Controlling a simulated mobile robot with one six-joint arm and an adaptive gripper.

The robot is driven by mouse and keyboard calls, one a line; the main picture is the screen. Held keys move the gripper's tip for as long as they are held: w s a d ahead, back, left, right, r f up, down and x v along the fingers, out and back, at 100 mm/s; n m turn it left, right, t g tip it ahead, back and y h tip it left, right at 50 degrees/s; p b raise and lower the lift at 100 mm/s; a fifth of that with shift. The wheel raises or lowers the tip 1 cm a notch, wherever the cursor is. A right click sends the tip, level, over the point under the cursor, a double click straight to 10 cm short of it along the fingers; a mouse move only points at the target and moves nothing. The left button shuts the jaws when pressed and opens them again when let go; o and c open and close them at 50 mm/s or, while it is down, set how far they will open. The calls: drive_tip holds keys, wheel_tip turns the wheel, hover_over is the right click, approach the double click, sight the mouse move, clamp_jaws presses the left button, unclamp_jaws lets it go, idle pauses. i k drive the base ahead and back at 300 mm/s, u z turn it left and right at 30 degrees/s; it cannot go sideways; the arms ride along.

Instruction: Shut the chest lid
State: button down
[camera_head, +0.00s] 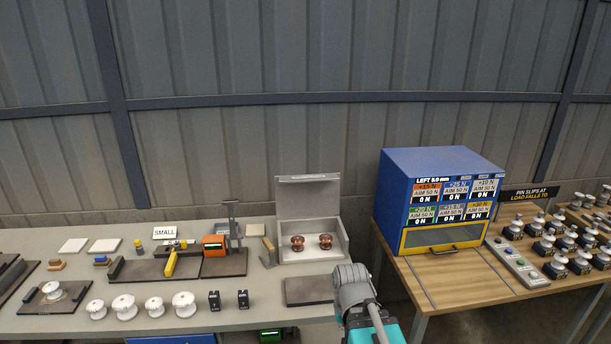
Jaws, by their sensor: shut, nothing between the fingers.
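The chest is a pale grey box (344,240) at the back of the left bench. Its lid (308,203) stands open, raised upright at the rear with a narrow flange along its top edge. Two brown, spool-shaped insulators stand inside, one at the left (297,243) and one at the right (325,241). My arm, grey and teal, rises from the bottom edge in front of the chest and to its right. No gripper fingers show in this view. The arm does not appear to touch the lid.
A dark flat plate (309,290) lies before the chest. Several white insulators and a fixture with an orange display (213,246) stand farther left. A blue cabinet (440,185) stands on the right table, across a gap.

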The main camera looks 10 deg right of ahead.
sight(316, 193)
drive_tip(key=u, duration=0.05)
drive_tip(key=i, duration=1)
drive_tip(key=z, duration=0.05)
